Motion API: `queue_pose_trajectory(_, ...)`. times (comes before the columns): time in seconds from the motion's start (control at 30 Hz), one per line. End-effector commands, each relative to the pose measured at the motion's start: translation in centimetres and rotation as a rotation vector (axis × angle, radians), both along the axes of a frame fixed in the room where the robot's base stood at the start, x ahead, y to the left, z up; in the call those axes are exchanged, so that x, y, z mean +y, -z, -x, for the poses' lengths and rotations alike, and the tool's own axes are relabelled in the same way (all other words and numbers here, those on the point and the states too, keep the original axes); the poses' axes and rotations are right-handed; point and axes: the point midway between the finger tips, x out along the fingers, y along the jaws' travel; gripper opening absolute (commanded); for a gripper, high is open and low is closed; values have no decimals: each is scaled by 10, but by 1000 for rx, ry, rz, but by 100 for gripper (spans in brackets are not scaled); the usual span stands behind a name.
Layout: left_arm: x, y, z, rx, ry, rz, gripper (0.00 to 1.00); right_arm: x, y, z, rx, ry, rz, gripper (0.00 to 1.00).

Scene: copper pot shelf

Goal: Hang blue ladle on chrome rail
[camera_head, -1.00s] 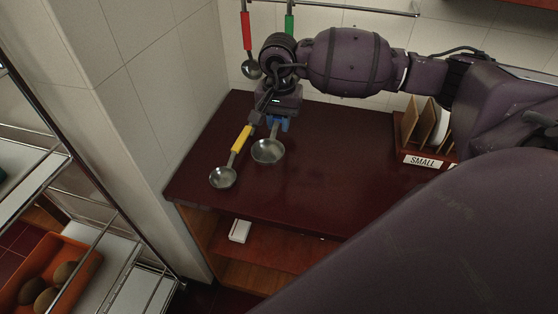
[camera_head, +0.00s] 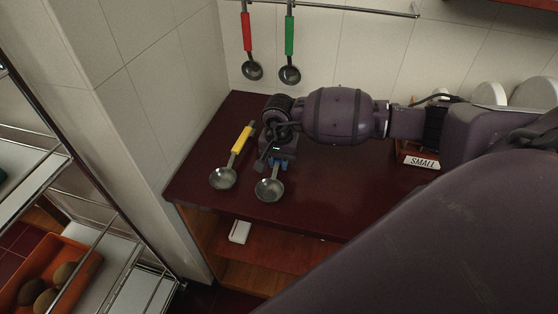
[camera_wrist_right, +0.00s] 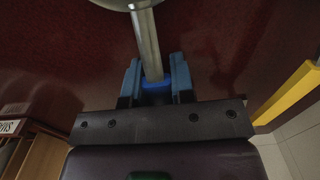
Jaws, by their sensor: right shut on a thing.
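The blue ladle has a steel bowl (camera_head: 269,190) and a short visible bit of blue handle (camera_wrist_right: 156,88). My right gripper (camera_head: 277,166) is shut on that handle, with the bowl toward the front of the dark red counter. In the right wrist view its blue fingers stand on both sides of the handle, and the steel stem (camera_wrist_right: 147,42) runs out between them. Whether the ladle touches the counter I cannot tell. The chrome rail (camera_head: 350,9) runs along the back wall at the top, well behind and above my gripper. My left gripper is not in view.
A red ladle (camera_head: 247,35) and a green ladle (camera_head: 289,36) hang from the rail. A yellow ladle (camera_head: 240,140) lies on the counter (camera_head: 330,185), left of my gripper. A rack labelled SMALL (camera_head: 422,162) stands to the right, partly behind my arm. The rail right of green looks free.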

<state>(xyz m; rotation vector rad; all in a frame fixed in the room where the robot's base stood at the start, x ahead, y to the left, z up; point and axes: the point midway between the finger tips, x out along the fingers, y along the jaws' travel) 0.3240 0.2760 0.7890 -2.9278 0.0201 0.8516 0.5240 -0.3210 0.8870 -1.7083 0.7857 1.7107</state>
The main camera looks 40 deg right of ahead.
Motion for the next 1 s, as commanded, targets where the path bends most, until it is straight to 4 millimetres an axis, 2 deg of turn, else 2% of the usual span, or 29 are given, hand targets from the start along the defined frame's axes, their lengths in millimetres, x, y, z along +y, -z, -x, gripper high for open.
queue_pose_trajectory(0.43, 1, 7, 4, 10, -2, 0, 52, 0, 5, 0, -1, -1, 1, 0)
queue_pose_trajectory(0.47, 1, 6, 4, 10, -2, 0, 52, 0, 5, 0, 0, -1, 0, 26)
queue_pose_trajectory(0.6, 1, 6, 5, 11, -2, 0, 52, 0, 4, 0, -1, 0, 0, 47)
queue_pose_trajectory(1.0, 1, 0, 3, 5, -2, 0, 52, 0, 2, 0, -2, 1, -1, 48)
